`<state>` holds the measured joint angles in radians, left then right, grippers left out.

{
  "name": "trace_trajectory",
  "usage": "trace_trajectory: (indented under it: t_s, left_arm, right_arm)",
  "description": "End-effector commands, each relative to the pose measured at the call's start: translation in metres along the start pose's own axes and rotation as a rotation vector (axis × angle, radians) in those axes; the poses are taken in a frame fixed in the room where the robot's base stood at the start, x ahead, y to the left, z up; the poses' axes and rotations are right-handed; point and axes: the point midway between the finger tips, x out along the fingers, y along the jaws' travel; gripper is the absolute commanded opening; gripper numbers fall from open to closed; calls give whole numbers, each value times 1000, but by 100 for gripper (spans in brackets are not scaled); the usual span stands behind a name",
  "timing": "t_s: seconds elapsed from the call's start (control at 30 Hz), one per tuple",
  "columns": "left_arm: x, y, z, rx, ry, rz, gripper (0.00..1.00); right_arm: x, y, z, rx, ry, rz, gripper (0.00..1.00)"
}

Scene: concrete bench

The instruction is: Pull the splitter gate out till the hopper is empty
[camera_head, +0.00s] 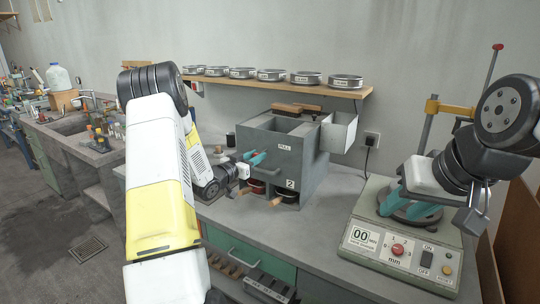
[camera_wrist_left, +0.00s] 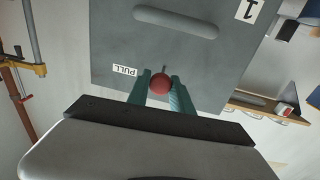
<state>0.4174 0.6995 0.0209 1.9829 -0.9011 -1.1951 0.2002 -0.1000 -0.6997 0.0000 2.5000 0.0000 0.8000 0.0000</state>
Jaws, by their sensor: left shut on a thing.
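The grey splitter box (camera_head: 308,165) stands on the bench, its open hopper (camera_head: 285,125) on top. Its front carries a PULL label (camera_head: 283,147). My left gripper (camera_head: 254,158) is at this front; its teal fingers close on a small red knob (camera_wrist_left: 160,83), seen in the left wrist view beside the PULL label (camera_wrist_left: 124,71). How far the gate is out, and what lies in the hopper, cannot be seen. My right gripper (camera_head: 410,211) is at the right, low over the shaker machine, its teal fingers apart around a dark round part.
Pans with wooden handles (camera_head: 275,202) sit in the splitter's lower openings. A pale metal bin (camera_head: 338,132) is at its right side. Several sieves (camera_head: 305,78) line the wall shelf. The shaker machine (camera_head: 398,262) fills the right front. Bare bench (camera_head: 325,215) lies between.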

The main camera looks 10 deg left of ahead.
Motion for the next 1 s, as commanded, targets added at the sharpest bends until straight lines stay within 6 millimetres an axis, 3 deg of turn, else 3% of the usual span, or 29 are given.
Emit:
trace_trajectory:
  t_s: [0.17,0.2,0.3,0.67,1.0]
  left_arm:
    - [-3,0,2,-1,-4,-1,0]
    - [-3,-1,2,-1,-4,-1,29]
    - [-2,-1,2,-1,-4,-1,48]
    - [-5,0,2,-1,-3,0,48]
    - [-58,-1,1,-1,-4,-2,48]
  right_arm:
    - [0,0,0,0,0,0,36]
    - [0,0,0,0,0,0,36]
    - [0,0,0,0,0,0,36]
    - [0,0,0,0,0,0,36]
    - [0,0,0,0,0,0,36]
